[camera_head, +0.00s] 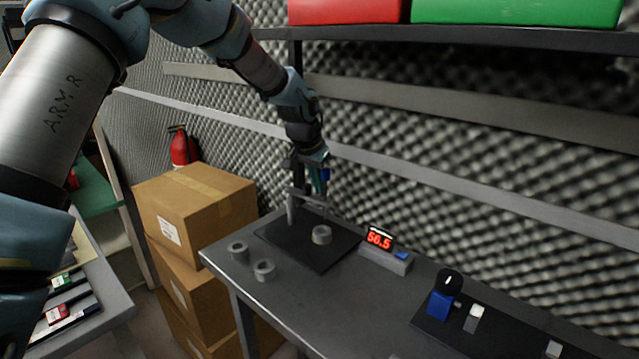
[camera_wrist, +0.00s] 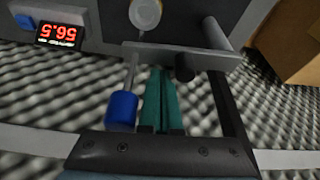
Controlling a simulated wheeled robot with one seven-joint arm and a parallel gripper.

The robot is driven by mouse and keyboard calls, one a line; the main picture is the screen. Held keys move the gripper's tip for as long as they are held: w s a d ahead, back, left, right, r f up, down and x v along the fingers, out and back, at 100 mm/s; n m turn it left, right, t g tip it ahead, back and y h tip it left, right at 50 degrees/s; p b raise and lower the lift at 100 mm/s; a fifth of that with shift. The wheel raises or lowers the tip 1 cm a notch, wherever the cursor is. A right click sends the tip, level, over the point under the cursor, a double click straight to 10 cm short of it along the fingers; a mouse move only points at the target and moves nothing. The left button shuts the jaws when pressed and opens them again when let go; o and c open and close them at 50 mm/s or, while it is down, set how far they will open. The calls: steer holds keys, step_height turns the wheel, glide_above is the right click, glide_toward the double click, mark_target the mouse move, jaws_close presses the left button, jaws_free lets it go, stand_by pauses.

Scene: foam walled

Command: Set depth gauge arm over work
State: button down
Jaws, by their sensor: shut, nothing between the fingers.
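The depth gauge stands on a dark base plate (camera_head: 275,243) on the bench. Its upright post (camera_head: 291,210) shows in both views (camera_wrist: 214,32). Its grey arm (camera_wrist: 190,55) reaches from the post and carries a rod with a blue cylinder (camera_wrist: 121,108) at the end away from the post. A dark knob (camera_wrist: 184,69) sits on the arm. The work, a grey ring-shaped piece (camera_head: 322,234), is on the plate; in the wrist view it (camera_wrist: 145,13) appears near the rod's end. I cannot tell exact alignment. My gripper (camera_wrist: 161,75) is shut and empty, its green fingers beside the arm; contact is unclear.
A readout (camera_head: 380,240) shows 56.5. Two grey ring pieces (camera_head: 264,270) lie at the bench's left. A dark panel with a blue block (camera_head: 440,304) and knob is at right. Cardboard boxes (camera_head: 195,205) stand left. A shelf (camera_head: 450,38) overhangs; a foam wall is behind.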

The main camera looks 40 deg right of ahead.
steer(key=shift+d+f, duration=0.1)
steer(key=shift+f, duration=0.2)
steer(key=shift+s+a+f+b, duration=0.1)
steer(key=shift+a+f+b, duration=0.05)
steer(key=shift+a+b, duration=0.3)
steer(key=shift+s+a, duration=0.15)
steer(key=shift+a, duration=0.35)
steer(key=shift+a, duration=0.1)
